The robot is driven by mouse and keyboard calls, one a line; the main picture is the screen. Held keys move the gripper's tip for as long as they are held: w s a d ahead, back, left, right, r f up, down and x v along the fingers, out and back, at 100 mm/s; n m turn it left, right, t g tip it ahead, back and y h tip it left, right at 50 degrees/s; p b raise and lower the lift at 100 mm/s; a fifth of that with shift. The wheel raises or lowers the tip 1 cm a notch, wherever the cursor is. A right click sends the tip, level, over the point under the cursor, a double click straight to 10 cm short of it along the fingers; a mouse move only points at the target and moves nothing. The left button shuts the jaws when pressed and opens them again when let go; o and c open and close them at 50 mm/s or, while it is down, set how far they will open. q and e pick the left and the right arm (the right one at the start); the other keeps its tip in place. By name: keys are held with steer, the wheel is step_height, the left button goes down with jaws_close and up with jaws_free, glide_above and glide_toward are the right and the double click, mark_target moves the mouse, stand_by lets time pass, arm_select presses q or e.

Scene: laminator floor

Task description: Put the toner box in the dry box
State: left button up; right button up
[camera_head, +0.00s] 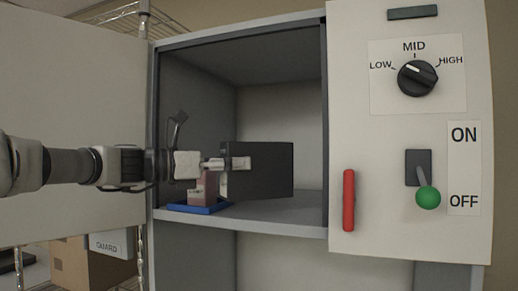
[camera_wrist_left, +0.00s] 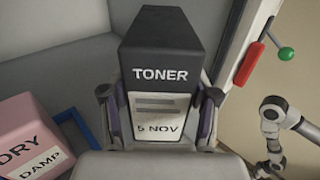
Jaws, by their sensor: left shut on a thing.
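The toner box (camera_head: 270,168) is a black box with a white label. In the left wrist view the toner box (camera_wrist_left: 163,62) reads "TONER" and "5 NOV". My left gripper (camera_head: 236,163) is shut on it, one finger on each side of the label end. The box is inside the open compartment of the grey dry box (camera_head: 285,209), low over its shelf floor; I cannot tell if it touches. In the left wrist view, part of my right arm (camera_wrist_left: 277,110) shows at the right; its gripper's jaws are not clear.
The panel at right has a red handle (camera_head: 349,200), a black dial (camera_head: 417,78) and a green-knobbed lever (camera_head: 428,197). The open door (camera_head: 70,120) is at left.

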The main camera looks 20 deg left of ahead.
mark_target(259, 163)
arm_select(q)
steer(key=w+d, duration=0.1)
steer(key=w, duration=0.1)
steer(key=w+d+p, duration=0.1)
steer(key=w, duration=0.1)
steer(key=w+d+p, duration=0.1)
steer(key=w, duration=0.2)
steer(key=shift+d+f, duration=0.1)
steer(key=shift+f, duration=0.05)
step_height(259, 163, down, 4)
steer(key=shift+w+r+p, duration=0.1)
steer(key=shift+r+p, duration=0.15)
steer(key=shift+p, duration=0.4)
steer(key=shift+s+a, duration=0.25)
steer(key=shift+s, duration=0.05)
arm_select(e)
steer(key=r, duration=0.4)
steer(key=shift+s+r, duration=0.2)
steer(key=shift+r, duration=0.2)
arm_select(q)
steer(key=o, duration=1.1)
steer(key=shift+w+d+f, duration=0.1)
steer(key=shift+d+f, duration=0.05)
steer(key=shift+f, duration=0.1)
steer(key=o, duration=0.5)
steer(key=shift+w+d, duration=0.1)
arm_select(e)
steer(key=shift+d, duration=0.1)
arm_select(q)
steer(key=shift+r, duration=0.1)
